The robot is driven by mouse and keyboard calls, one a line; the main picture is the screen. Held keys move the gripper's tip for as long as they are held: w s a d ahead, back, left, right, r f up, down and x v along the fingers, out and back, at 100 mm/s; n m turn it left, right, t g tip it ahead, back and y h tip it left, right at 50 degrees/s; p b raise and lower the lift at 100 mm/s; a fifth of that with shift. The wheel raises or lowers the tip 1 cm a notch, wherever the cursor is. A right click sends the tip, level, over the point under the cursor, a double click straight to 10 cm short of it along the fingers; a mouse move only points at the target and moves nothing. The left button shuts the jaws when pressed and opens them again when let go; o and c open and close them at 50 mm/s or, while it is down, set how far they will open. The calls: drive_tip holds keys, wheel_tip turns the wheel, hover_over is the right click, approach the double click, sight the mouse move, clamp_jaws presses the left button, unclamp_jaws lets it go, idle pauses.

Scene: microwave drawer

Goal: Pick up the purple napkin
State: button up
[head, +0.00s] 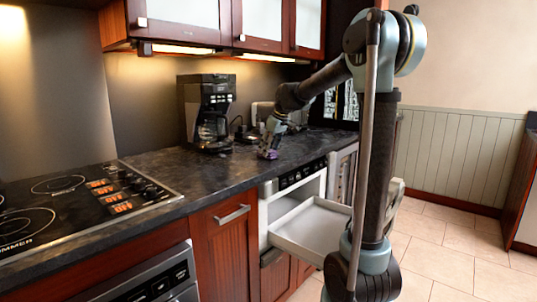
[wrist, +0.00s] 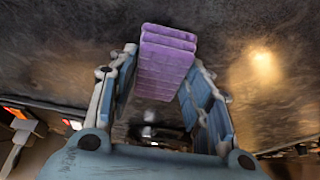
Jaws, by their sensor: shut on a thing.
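The purple napkin (wrist: 167,55) looks like a folded, layered block and sits between the two fingers of my gripper (wrist: 164,72) in the wrist view. My gripper is shut on it. In the head view the napkin (head: 268,155) is a small purple patch under my gripper (head: 270,146), at the dark countertop near its front edge. I cannot tell whether it touches the counter or is a little above it. My gripper hides part of the napkin in the head view.
A coffee maker (head: 207,112) stands on the countertop (head: 170,180) left of my gripper. A stovetop (head: 75,205) is farther left. Below and right, a white microwave drawer (head: 312,228) is pulled out. Wall cabinets (head: 225,22) hang above. Tiled floor (head: 445,255) is clear at right.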

wheel_tip(320, 180, up, 10)
drive_tip(key=shift+f, duration=0.2)
drive_tip(key=o, duration=0.5)
drive_tip(key=c, duration=0.4)
drive_tip(key=shift+d, duration=0.15)
